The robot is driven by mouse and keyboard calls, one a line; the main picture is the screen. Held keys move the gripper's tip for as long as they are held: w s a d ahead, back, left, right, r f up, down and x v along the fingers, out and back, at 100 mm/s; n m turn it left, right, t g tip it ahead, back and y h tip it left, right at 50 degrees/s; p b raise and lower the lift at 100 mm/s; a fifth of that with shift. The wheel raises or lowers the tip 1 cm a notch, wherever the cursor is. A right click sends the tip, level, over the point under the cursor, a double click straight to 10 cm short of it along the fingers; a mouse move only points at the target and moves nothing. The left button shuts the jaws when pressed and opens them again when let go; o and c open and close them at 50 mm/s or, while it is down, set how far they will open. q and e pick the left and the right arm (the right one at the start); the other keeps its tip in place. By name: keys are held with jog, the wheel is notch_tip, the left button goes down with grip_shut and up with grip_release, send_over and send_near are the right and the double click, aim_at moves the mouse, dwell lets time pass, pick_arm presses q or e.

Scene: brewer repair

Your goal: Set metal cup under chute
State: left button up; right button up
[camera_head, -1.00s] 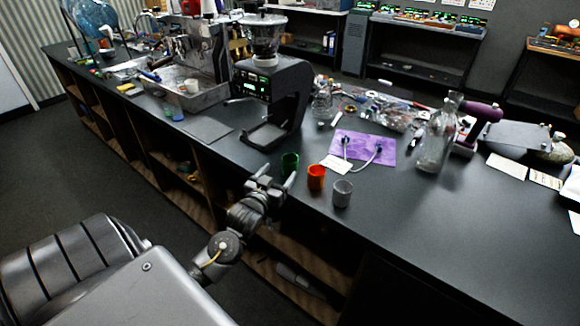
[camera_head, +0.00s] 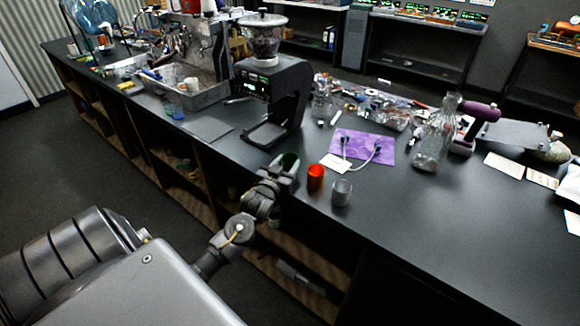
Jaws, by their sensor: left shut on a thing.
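The metal cup (camera_head: 341,193), grey and upright, stands on the counter near its front edge, to the right of an orange-red cup (camera_head: 315,177). The black grinder (camera_head: 290,92) with a clear hopper stands behind the green cup. Its base tray (camera_head: 268,134) looks empty, and its chute is too small to make out. My right gripper is not in view.
A purple mat (camera_head: 362,147) with a looped tube lies behind the cups. A glass flask (camera_head: 436,140) and a purple tool (camera_head: 481,118) stand to the right. An espresso machine (camera_head: 200,50) is at the left. The counter's right front (camera_head: 450,235) is clear.

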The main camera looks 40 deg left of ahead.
aim_at(287, 156)
pick_arm(q)
jog(key=shift+c, duration=0.5)
jog(key=shift+r, duration=0.15)
jog(key=shift+r, duration=0.25)
notch_tip(287, 156, up, 3)
jog(key=shift+s+d+f+b, duration=0.1)
jog(key=shift+s+d+b, duration=0.05)
jog(key=shift+b, duration=0.6)
jog(key=s+d+r, duration=0.8)
jog(key=s+r, duration=0.1)
jog(key=s, duration=0.2)
jog(key=shift+d+r, duration=0.15)
jog(key=shift+r, duration=0.1)
jog(key=shift+w+r, duration=0.1)
jog(key=shift+w, duration=0.05)
